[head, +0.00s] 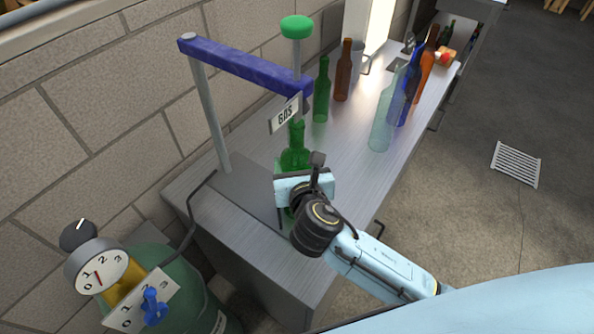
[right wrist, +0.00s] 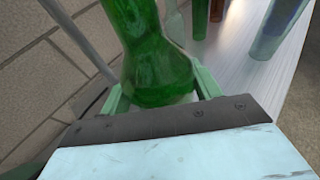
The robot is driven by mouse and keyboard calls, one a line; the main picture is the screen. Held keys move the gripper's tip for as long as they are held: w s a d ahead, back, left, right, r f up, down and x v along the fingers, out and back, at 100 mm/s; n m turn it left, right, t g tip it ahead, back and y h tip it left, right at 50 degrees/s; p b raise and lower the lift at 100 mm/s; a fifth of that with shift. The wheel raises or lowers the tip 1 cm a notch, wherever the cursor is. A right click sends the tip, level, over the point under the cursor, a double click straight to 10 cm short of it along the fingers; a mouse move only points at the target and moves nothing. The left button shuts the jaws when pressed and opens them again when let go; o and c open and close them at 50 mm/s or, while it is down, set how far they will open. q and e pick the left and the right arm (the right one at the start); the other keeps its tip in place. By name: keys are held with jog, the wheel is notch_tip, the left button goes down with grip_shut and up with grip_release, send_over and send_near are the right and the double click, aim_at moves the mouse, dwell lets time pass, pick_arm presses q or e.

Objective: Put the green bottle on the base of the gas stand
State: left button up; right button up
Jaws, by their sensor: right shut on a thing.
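The green bottle (head: 296,158) is upright at the gas stand, its neck just under the end of the stand's blue arm (head: 240,66). It also shows large in the right wrist view (right wrist: 158,65), between the pale green fingers. The gas stand has a grey post (head: 209,115), a green knob (head: 297,27), a GAS sign (head: 285,114) and a flat grey base (head: 238,186) on the bench. My right gripper (head: 294,180) is shut on the green bottle. The gripper hides the bottle's foot, so I cannot tell whether it touches the base. My left gripper is not in view.
Another green bottle (head: 321,90), a brown bottle (head: 343,72) and several clear, blue and orange bottles stand farther back on the metal bench (head: 345,140). A gas cylinder with a dial (head: 98,268) is at the lower left. A block wall runs along the left.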

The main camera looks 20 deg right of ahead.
jog(key=shift+f, duration=1.1)
jog(key=shift+f, duration=0.15)
jog(key=o, duration=1.7)
jog(key=v, duration=1.2)
